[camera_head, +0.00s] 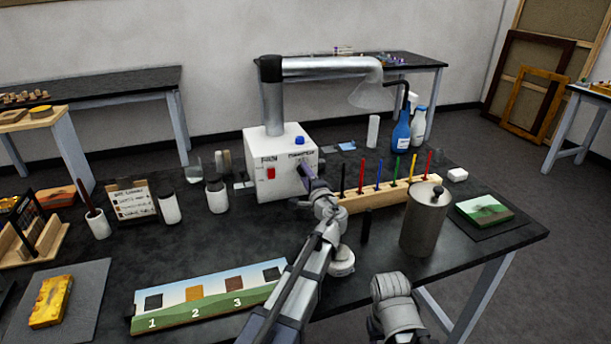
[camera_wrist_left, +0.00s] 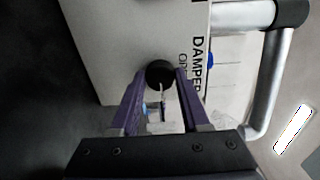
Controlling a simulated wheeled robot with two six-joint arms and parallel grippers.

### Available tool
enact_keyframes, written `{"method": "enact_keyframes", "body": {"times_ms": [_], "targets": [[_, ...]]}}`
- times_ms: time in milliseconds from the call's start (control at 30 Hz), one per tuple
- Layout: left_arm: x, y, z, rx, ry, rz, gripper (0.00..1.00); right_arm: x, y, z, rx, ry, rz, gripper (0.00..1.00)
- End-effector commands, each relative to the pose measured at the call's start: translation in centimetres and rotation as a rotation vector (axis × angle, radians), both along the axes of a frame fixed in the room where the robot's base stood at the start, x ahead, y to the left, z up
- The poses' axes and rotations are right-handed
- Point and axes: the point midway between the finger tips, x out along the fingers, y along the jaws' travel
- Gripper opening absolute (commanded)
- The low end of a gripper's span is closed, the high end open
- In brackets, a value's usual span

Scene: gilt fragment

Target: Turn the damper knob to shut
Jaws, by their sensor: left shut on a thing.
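The damper knob (camera_wrist_left: 160,73) is round and black, with a pale pointer line, on the white fume extractor box (camera_head: 272,162). It shows between my left fingers in the left wrist view, beside printed "DAMPER" lettering (camera_wrist_left: 196,62). The pointer runs roughly along the fingers in the wrist view. My right gripper is not in view.
A metal duct (camera_head: 325,64) rises from the box to a hood. A red switch (camera_head: 271,173) and blue button (camera_head: 299,140) are on the box. A wooden rack of coloured sticks (camera_head: 372,197) and a metal canister (camera_head: 424,222) stand close to my left arm.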

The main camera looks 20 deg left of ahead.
Motion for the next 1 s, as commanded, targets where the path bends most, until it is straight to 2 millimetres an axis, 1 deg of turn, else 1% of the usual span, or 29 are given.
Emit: {"method": "enact_keyframes", "body": {"times_ms": [200,233,467,500,767,867,1000], "targets": [[0.0,-0.1,0.0,0.000,0.001,-0.001,0.00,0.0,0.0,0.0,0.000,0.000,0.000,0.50],[0.0,-0.1,0.0,0.000,0.000,-0.001,0.47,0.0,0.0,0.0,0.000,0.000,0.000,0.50],[0.0,0.0,0.0,0.000,0.000,-0.001,0.73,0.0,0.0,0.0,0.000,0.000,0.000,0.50],[0.0,0.0,0.0,0.000,0.000,-0.001,0.75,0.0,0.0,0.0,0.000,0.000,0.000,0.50],[-0.2,-0.1,0.0,0.000,0.000,-0.001,0.75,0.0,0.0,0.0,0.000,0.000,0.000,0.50],[-1.1,-0.7,0.0,0.000,0.000,-0.002,0.75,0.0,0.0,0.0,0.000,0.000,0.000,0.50],[-3.2,-2.0,0.0,0.000,0.000,-0.003,0.75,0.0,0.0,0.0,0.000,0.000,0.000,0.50]]}}
